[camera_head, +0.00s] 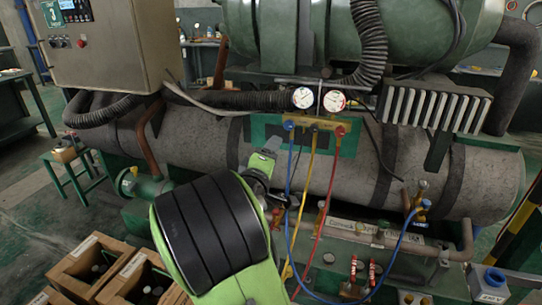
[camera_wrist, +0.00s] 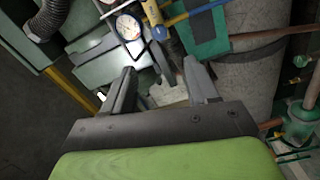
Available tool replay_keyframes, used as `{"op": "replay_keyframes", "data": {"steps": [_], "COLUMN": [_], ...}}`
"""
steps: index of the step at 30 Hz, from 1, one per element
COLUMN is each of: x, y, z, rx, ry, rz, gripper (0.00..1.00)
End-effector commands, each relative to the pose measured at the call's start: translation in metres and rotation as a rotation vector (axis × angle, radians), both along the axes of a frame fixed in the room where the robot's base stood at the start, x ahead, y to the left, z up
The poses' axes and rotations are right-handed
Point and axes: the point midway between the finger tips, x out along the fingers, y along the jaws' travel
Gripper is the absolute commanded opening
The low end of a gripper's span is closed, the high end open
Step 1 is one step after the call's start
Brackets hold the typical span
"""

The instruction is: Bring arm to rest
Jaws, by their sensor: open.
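My gripper (camera_wrist: 157,85) is open in the wrist view, its two dark fingers apart with nothing held between them. Beyond the fingers are a gauge (camera_wrist: 128,27), a blue hose and a green plate. In the head view my green and black arm reaches up from the bottom centre toward the manifold (camera_head: 312,124). The gripper end there is mostly hidden by the arm, close to the left of the blue hose (camera_head: 289,180). I cannot tell whether it touches the hose.
Two gauges (camera_head: 334,101) sit above the manifold, with yellow (camera_head: 304,185) and red (camera_head: 325,190) hoses hanging down. A large grey cylinder (camera_head: 345,165) lies behind. Wooden crates (camera_head: 98,262) with bottles stand at lower left. A control box (camera_head: 105,45) is at upper left. Open floor shows at far left.

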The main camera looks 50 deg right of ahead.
Motion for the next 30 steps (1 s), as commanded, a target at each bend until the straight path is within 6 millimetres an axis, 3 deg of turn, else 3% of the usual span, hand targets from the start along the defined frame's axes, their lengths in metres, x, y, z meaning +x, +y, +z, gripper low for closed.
{"op": "replay_keyframes", "data": {"steps": [18, 22, 26, 30], "x": [-0.002, -0.014, -0.029, -0.048], "y": [0.003, 0.011, 0.059, 0.146], "z": [0.000, -0.017, -0.051, -0.069], "rx": [0.008, 0.211, 0.637, 1.046], "ry": [-0.005, -0.103, -0.238, -0.254], "rz": [-0.002, -0.015, 0.000, 0.068], "gripper": [0.59, 0.59, 0.59, 0.59]}}
